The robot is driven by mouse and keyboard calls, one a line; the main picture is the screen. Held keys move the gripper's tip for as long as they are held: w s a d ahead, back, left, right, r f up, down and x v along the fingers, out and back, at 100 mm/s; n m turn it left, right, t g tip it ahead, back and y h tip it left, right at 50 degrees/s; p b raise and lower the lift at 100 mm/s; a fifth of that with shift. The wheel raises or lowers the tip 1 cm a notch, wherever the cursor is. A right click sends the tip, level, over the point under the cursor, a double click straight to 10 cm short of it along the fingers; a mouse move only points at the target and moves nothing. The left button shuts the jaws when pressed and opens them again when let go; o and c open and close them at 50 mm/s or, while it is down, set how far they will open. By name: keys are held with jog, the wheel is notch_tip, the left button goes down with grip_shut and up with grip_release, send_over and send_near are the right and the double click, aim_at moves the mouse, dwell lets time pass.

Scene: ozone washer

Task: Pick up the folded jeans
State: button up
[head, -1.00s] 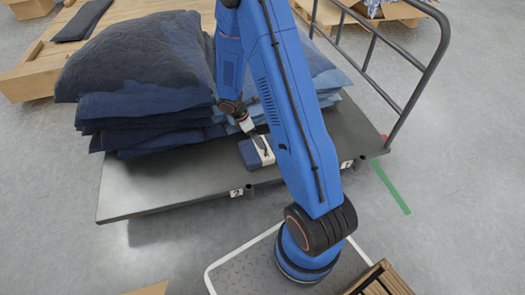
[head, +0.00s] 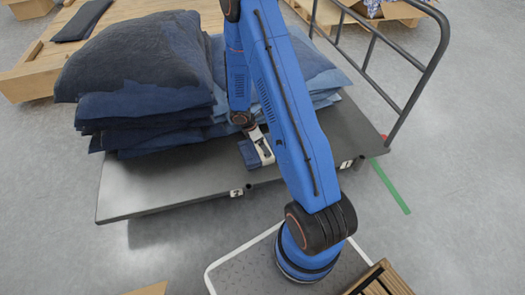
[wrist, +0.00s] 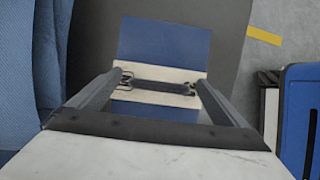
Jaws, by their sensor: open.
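A small flat blue bundle with a white band, which looks like the folded jeans (head: 249,153), lies on the grey cart deck (head: 160,192) in front of the large pile. In the wrist view the folded jeans (wrist: 163,40) lie below my gripper (wrist: 157,87), with the white band crossing between the fingers. My gripper (head: 264,147) is open, its fingertips near the two sides of the band. I cannot tell whether they touch it. My arm hides part of the bundle's right side in the head view.
A tall pile of dark blue folded cloth (head: 135,60) stands just behind and left, with lighter blue cloth (head: 315,65) behind my arm. The cart's metal rail (head: 425,80) rises at the right. The front left deck is clear.

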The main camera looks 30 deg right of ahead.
jog(key=c, duration=2)
jog(key=shift+c, duration=0.4)
